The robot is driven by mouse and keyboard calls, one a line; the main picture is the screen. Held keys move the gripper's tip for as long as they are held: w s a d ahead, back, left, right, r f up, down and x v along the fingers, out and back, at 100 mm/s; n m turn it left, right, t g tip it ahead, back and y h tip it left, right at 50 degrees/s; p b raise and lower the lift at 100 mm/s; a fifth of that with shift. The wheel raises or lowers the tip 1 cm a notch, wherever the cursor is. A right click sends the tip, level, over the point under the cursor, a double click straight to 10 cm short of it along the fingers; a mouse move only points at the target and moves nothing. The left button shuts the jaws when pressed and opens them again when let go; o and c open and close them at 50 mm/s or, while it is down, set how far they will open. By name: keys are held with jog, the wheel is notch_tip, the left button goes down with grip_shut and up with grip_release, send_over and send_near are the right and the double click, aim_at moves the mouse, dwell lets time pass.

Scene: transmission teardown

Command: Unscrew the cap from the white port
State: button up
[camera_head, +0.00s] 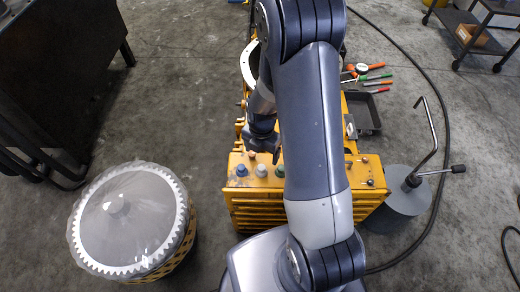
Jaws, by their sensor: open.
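A yellow machine housing (262,212) stands on the floor in the middle of the view. My arm hides the right part of the housing's top.
A large white toothed gear under clear wrap (130,216) stands at left. A grey cylinder with a bent crank handle (402,202) stands at right. A dark tray (366,112), several hand tools (372,77) and a black cable (438,80) lie behind and right.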

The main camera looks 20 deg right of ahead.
aim_at(261, 167)
notch_tip(261, 167, down, 8)
jog(key=b, duration=0.6)
jog(key=shift+f, duration=0.25)
grip_shut()
dwell(0.5)
jog(key=shift+n, duration=1.2)
jog(key=c, duration=1.2)
grip_release()
jog(key=shift+n, duration=0.4)
jog(key=shift+c, duration=0.2)
jog(key=o, duration=0.6)
jog(key=shift+r, duration=0.1)
jog(key=shift+c, duration=0.2)
jog(key=shift+o, duration=0.3)
